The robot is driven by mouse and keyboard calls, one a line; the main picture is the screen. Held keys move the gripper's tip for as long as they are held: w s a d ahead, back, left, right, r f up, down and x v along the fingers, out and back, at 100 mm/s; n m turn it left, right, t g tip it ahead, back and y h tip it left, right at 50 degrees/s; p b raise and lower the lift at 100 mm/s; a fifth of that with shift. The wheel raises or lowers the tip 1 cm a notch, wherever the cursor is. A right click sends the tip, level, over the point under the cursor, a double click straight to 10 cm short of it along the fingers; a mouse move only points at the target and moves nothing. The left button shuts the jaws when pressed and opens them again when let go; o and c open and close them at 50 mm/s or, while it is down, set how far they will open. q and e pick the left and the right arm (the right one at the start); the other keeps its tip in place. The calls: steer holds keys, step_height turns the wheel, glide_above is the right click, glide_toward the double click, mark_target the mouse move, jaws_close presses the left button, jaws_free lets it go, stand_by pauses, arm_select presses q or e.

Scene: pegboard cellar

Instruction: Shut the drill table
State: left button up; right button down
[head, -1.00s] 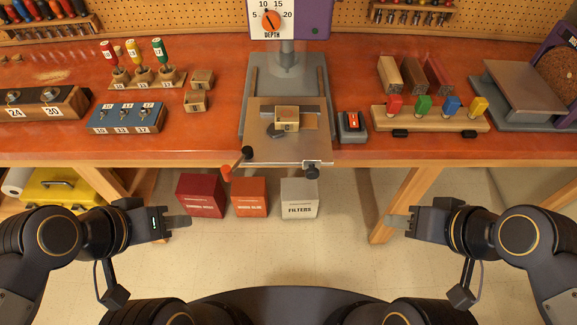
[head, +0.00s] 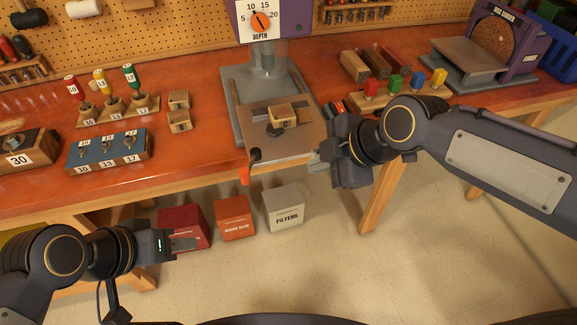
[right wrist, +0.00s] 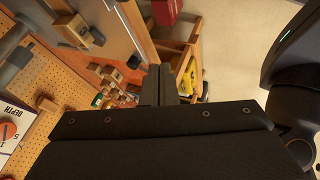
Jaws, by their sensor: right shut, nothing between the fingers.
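The drill table (head: 285,148) is a flat metal plate on the drill press's grey base (head: 236,104). Its front edge sticks out past the bench edge, and a small wooden block (head: 283,114) sits on it. An orange-tipped handle (head: 244,175) hangs at its front left. My right gripper (head: 322,152) is at the table's front right corner and hides that corner; I cannot tell whether it touches. In the right wrist view its fingers (right wrist: 158,85) are together and empty, with the plate (right wrist: 107,22) at upper left. My left gripper (head: 187,243) is low, in front of the bench, away from the table.
Red (head: 184,225), orange (head: 234,217) and white (head: 284,208) boxes stand on the floor below the bench. Screwdrivers in a wooden rack (head: 120,112) and a blue socket block (head: 108,150) are left of the press. Coloured-handled tools (head: 395,85) and a sander (head: 480,55) are to its right.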

arm_select(q)
steer(key=shift+r+p, duration=0.7)
arm_select(e)
steer(key=w+a+f, duration=0.5)
steer(key=w+f, duration=0.2)
steer(key=shift+a+f, duration=0.25)
steer(key=shift+a, duration=0.15)
